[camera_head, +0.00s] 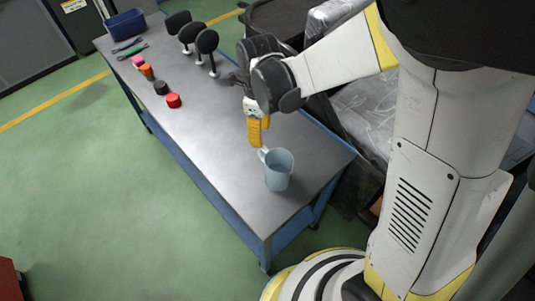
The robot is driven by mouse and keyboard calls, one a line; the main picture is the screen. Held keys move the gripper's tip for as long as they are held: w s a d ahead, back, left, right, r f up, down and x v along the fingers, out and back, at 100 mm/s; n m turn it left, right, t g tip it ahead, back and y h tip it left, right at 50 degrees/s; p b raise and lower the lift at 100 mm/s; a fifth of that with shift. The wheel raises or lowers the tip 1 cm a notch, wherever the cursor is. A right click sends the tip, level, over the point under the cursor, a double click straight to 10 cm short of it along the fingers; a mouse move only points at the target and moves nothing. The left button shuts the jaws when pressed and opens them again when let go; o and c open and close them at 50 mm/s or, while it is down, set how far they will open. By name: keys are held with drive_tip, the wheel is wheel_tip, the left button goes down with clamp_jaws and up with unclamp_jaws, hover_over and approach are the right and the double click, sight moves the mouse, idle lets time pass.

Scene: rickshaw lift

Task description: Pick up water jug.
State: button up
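A light blue water jug (279,171) with a handle on its upper left side stands upright near the right end of the grey workbench (215,150). My gripper (256,139), with yellow fingers, points down above the bench, just behind and to the left of the jug. It appears apart from the jug, close to the handle. The fingers overlap in this view, so the gap between them cannot be seen. Nothing is visible in the fingers.
Several small rolls, including a red one (173,100), lie along the bench's left part. Several black, paddle-like items (206,42) stand along its back edge. A blue bin (126,24) is at the far end. The bench front is clear, and green floor lies before it.

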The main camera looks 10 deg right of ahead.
sight(260, 150)
wheel_tip(260, 150, down, 3)
drive_tip(key=shift+s+d+r+b, duration=0.1)
drive_tip(key=shift+b, duration=0.3)
drive_tip(key=f+b, duration=0.1)
drive_tip(key=f, duration=0.2)
drive_tip(key=f+b, duration=0.2)
drive_tip(key=shift+a+f, duration=0.2)
drive_tip(key=shift+f, duration=0.2)
drive_tip(key=shift+c, duration=0.4)
drive_tip(key=shift+r, duration=0.1)
clamp_jaws()
